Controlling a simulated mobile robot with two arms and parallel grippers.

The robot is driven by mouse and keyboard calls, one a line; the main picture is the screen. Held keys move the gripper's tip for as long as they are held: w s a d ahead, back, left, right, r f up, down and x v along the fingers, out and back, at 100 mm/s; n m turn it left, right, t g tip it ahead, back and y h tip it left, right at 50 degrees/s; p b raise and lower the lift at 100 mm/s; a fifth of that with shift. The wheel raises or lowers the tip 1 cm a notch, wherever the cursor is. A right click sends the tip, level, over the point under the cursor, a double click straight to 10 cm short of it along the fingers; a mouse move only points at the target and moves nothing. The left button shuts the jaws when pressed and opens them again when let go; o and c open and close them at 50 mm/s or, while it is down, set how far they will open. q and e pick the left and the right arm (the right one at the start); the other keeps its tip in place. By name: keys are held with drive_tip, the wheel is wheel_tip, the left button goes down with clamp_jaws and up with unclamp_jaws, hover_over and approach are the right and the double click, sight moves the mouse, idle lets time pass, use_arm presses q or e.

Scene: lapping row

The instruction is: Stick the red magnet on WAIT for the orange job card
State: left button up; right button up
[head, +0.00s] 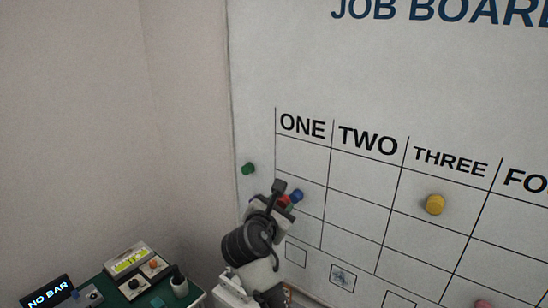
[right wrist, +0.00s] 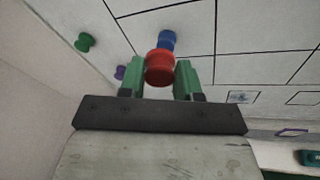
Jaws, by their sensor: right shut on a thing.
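The red magnet (right wrist: 159,67) is between the green fingertips of my right gripper (right wrist: 160,78), which is shut on it. In the head view, my right gripper (head: 281,200) is at the left part of the job board (head: 300,55), and only a little of the red magnet (head: 284,200) shows. Whether the red magnet touches the board is unclear. No WAIT label and no orange job card can be made out. My left gripper is not in view.
A blue magnet (head: 296,195) is just beyond the red one. A green magnet (head: 248,168) sits left of the grid. A purple magnet (right wrist: 120,72) shows in the wrist view. A yellow magnet (head: 435,204) is under THREE, a pink one (head: 483,303) lower right. A green bench (head: 155,298) holds devices.

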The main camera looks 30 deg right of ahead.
wheel_tip(320, 180, up, 6)
drive_tip(key=w+m+g+h+p, duration=0.1)
drive_tip(key=w+m+g+p, duration=0.1)
drive_tip(key=w+m, duration=0.1)
drive_tip(key=b, duration=0.2)
approach(300, 159)
drive_tip(key=shift+f+x, duration=0.4)
drive_tip(key=shift+x, duration=1.55)
drive_tip(key=shift+w+d+r, duration=0.15)
drive_tip(key=shift+p+x, duration=0.35)
drive_tip(key=shift+x, duration=0.7)
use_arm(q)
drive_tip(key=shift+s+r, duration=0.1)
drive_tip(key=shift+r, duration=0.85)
use_arm(e)
drive_tip(key=shift+d+r, duration=0.1)
drive_tip(key=shift+r, duration=0.05)
